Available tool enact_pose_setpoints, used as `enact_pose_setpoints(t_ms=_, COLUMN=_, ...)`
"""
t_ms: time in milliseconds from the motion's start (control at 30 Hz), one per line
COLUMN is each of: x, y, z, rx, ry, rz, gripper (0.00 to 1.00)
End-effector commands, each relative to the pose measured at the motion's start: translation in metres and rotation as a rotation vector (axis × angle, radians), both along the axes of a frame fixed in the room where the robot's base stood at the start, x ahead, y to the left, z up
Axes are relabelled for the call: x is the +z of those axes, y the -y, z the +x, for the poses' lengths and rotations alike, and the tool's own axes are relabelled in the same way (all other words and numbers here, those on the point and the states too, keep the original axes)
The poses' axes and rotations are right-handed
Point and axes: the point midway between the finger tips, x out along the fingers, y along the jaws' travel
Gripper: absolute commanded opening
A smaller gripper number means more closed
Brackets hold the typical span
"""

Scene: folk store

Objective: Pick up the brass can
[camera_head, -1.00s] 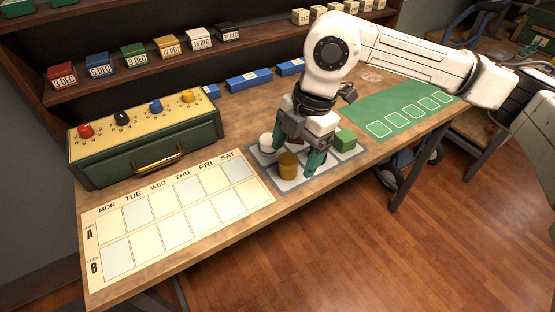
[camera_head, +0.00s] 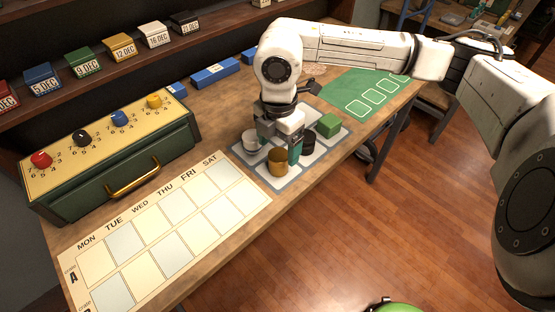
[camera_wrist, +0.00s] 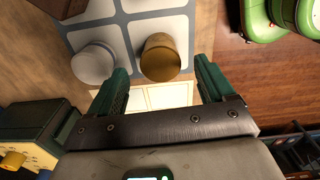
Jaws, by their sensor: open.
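The brass can (camera_head: 278,162) stands upright at the front of a grey tray with white squares (camera_head: 277,185). It also shows in the wrist view (camera_wrist: 160,58), straight ahead of my gripper. My gripper (camera_wrist: 162,75) is open, with its green fingertips to the left and right of the can in that view. Nothing is held. I cannot tell whether the fingertips reach around the can. In the head view my gripper (camera_head: 278,146) is low over the tray, just behind the can, and its fingers are partly hidden.
A calendar sheet (camera_head: 150,235) lies in front left, beside a green box with knobs (camera_head: 115,150).

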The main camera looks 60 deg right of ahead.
Motion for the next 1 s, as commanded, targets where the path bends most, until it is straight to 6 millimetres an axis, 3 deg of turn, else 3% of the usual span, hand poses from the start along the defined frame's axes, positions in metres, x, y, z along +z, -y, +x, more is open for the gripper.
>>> enact_pose_setpoints(t_ms=400, x=-0.048, y=-0.003, z=0.001, rx=-0.002, ry=0.000, rz=0.001, gripper=0.82)
enact_pose_setpoints(t_ms=667, x=-0.052, y=-0.003, z=0.001, rx=-0.001, ry=0.001, rz=0.000, gripper=0.82)
enact_pose_setpoints(t_ms=1000, x=-0.051, y=-0.003, z=0.001, rx=-0.001, ry=0.000, rz=0.000, gripper=0.51)
